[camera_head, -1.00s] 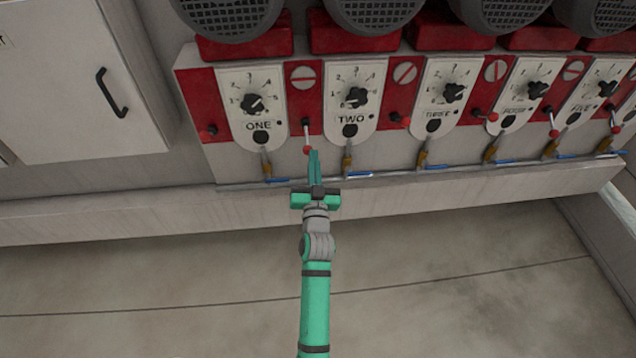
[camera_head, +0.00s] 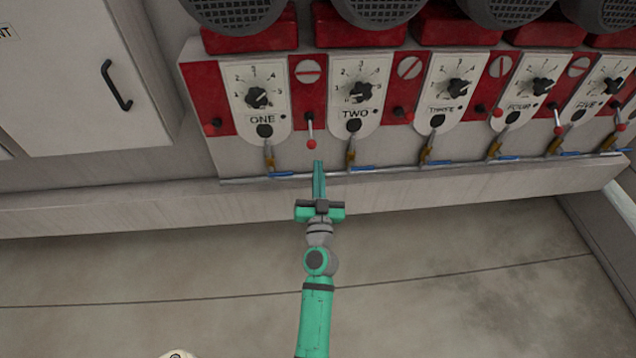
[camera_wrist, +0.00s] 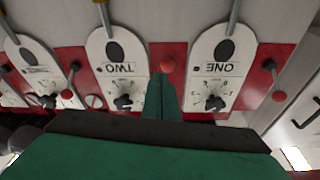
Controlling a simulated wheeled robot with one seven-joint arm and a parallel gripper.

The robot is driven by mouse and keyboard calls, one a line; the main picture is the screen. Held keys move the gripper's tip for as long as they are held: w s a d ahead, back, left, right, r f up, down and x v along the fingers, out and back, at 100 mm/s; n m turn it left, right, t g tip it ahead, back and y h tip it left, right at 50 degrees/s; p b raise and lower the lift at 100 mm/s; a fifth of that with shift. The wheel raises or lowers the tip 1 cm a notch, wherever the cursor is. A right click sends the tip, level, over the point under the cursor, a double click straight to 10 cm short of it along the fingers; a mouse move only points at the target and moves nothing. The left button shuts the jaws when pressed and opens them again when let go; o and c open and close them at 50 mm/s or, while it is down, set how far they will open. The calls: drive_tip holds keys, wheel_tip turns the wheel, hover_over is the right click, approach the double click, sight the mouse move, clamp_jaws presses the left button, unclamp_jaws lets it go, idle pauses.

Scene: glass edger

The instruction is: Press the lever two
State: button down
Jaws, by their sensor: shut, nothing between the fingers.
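The plate marked TWO (camera_head: 355,112) has a black dial and stands to the right of the plate marked ONE (camera_head: 262,118). Between them, on a red strip, a lever with a red ball knob (camera_head: 311,145) points down. The knob also shows in the wrist view (camera_wrist: 167,64), just beyond my fingertips. My green gripper (camera_head: 318,164) is shut and empty. In the head view its tips lie just below the knob, with a small gap in the picture. Real contact cannot be judged.
Other red-knobbed levers sit beside the plates, one left of ONE (camera_head: 213,123) and one right of TWO (camera_head: 408,115). Brass valves with blue handles (camera_head: 362,168) line a pipe along the ledge below. Round grilled motors (camera_head: 374,8) stand above. Open floor lies in front.

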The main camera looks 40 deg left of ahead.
drive_tip(key=shift+s+d+f, duration=0.15)
drive_tip(key=shift+s+f, duration=0.05)
drive_tip(key=shift+f, duration=0.35)
drive_tip(key=shift+s+d+f, duration=0.1)
drive_tip(key=shift+s+f, duration=0.1)
drive_tip(key=shift+f, duration=0.35)
drive_tip(key=shift+s+d+f, duration=0.15)
drive_tip(key=shift+s+f, duration=0.05)
drive_tip(key=shift+f, duration=0.35)
drive_tip(key=s+d+f+m+h, duration=0.25)
drive_tip(key=s+d+f, duration=0.2)
drive_tip(key=d, duration=0.35)
drive_tip(key=s+d+f+m+h, duration=0.1)
drive_tip(key=s+d+f+h, duration=0.2)
drive_tip(key=s+d, duration=0.3)
drive_tip(key=s+d+f+m+h, duration=0.2)
drive_tip(key=s+d+f+h, duration=0.15)
drive_tip(key=d, duration=0.55)
drive_tip(key=s+d+r+h, duration=0.2)
drive_tip(key=s+d+r, duration=0.2)
drive_tip(key=s+d, duration=0.3)
drive_tip(key=s+d+r+h, duration=0.2)
drive_tip(key=s+d+r, duration=0.2)
drive_tip(key=s, duration=0.9)
drive_tip(key=d, duration=0.3)
drive_tip(key=shift+d, duration=0.2)
